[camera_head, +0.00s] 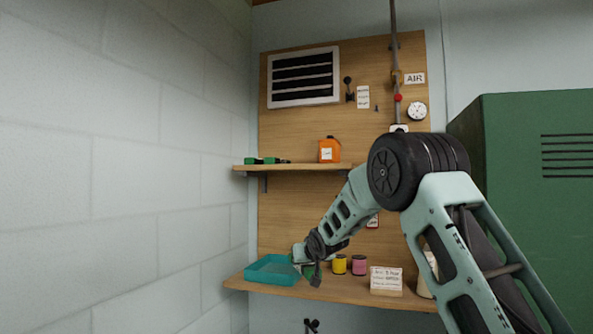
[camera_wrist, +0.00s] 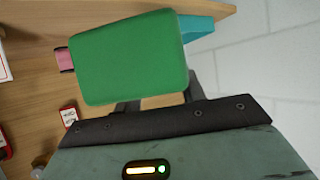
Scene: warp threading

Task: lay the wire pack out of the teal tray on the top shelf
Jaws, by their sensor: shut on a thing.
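The teal tray (camera_head: 268,272) lies on the lower shelf at its left end, and its visible inside looks empty. A corner of the tray (camera_wrist: 197,27) shows in the wrist view, behind the pack. My gripper (camera_head: 314,272) is just right of the tray, pointing down. In the wrist view my gripper (camera_wrist: 160,99) is shut on a green, rounded block (camera_wrist: 130,58), which looks like the wire pack. The block hides most of the fingertips. In the head view only a little green (camera_head: 308,271) shows at the gripper. The top shelf (camera_head: 300,167) is above.
On the lower shelf stand a yellow jar (camera_head: 339,264), a pink jar (camera_head: 359,265) and a white card (camera_head: 386,279). A green cabinet (camera_head: 530,200) is right.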

